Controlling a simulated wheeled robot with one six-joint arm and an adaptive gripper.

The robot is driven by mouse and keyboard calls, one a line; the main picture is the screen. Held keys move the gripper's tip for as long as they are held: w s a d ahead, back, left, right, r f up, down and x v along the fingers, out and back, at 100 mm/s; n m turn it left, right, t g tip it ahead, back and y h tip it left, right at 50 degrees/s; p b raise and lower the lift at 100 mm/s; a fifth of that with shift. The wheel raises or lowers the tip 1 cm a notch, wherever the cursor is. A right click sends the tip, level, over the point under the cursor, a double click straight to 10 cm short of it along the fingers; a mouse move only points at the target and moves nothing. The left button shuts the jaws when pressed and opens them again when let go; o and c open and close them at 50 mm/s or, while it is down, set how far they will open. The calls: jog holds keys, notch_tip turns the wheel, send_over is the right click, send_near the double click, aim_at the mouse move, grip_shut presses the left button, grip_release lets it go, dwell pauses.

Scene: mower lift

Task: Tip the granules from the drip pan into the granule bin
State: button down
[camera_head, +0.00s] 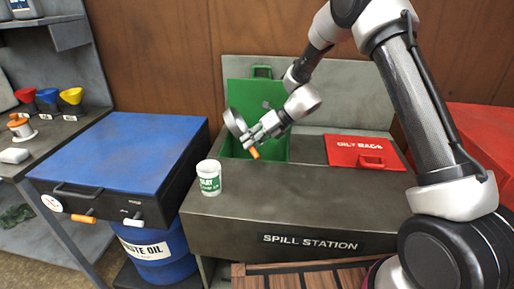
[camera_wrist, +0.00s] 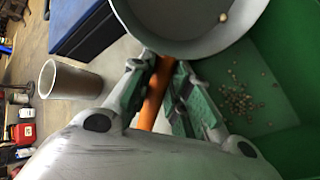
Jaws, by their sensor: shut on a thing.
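My gripper (camera_head: 262,134) is shut on the orange handle (camera_wrist: 154,95) of the drip pan. The round grey pan (camera_head: 235,122) is held tilted on its side above the green granule bin (camera_head: 233,148), whose lid (camera_head: 243,95) stands open behind it. The pan also shows at the top of the wrist view (camera_wrist: 180,38), with a granule or two visible inside. Loose granules (camera_wrist: 236,101) lie scattered in the green bin below. Part of the pan's inside is cut off by the frame.
A white tub (camera_head: 209,180) with a green label stands left of the bin on the spill station (camera_head: 300,205). A red oily rags lid (camera_head: 362,151) is shut to the right. A blue-topped waste oil unit (camera_head: 125,150) stands left. Coloured funnels (camera_head: 70,97) sit far left.

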jog(key=shift+d+y+p, duration=0.3)
jog(key=shift+y+p, duration=0.25)
jog(key=shift+y, duration=0.85)
dwell(0.4)
jog(key=shift+w+d+y, duration=0.1)
jog(key=shift+d+y, duration=0.65)
jog(key=shift+y, duration=0.05)
jog(key=shift+d+y, duration=0.15)
jog(key=shift+y, duration=0.65)
dwell(0.5)
